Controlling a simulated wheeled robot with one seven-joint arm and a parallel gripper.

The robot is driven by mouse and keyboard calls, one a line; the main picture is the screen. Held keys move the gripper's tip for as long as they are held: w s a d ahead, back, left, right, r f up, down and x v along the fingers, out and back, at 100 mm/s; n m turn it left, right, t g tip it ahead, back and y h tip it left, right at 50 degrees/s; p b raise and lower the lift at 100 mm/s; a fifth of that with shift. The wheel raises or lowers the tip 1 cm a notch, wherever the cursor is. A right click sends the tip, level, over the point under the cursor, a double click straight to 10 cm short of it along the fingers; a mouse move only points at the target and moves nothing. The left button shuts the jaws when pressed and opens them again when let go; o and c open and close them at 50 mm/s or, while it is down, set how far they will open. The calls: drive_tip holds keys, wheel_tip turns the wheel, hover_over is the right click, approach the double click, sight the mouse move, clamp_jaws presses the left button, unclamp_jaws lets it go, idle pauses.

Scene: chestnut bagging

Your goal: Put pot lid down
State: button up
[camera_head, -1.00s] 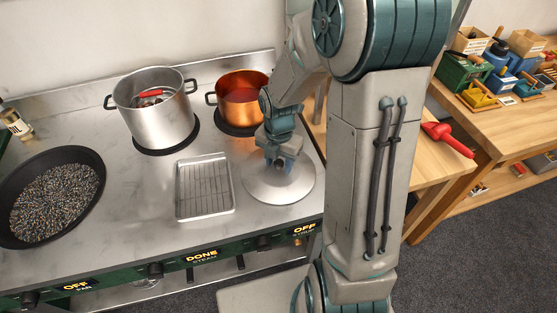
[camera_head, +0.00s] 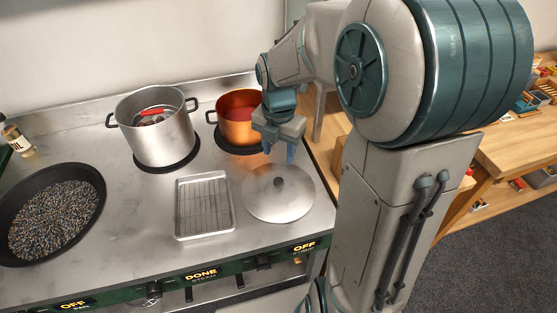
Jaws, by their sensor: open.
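The pot lid (camera_head: 262,203), a round silver disc with a small knob, lies flat on the metal stovetop at the right, in front of the copper pot. My gripper (camera_head: 279,155) is above the lid, pointing down, with its blue fingers open and empty. The fingers look clear of the knob. The big steel pot (camera_head: 163,135) stands uncovered at the back, with something red and metallic inside.
The copper pot (camera_head: 236,129) with red contents stands just behind the lid. A wire-rack tray (camera_head: 181,228) lies left of the lid. A black pan (camera_head: 92,226) of small dark grains is at far left. A bottle (camera_head: 20,142) stands behind it. A wooden bench (camera_head: 520,150) is at right.

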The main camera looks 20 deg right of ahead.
drive_tip(key=s+r+m+t, duration=0.3)
drive_tip(key=s+m, duration=1.1)
drive_tip(key=m, duration=1.3)
drive_tip(key=shift+v, duration=1)
drive_tip(key=shift+a, duration=0.1)
drive_tip(key=shift+c, duration=0.9)
drive_tip(key=shift+a, duration=0.1)
drive_tip(key=shift+c, duration=0.2)
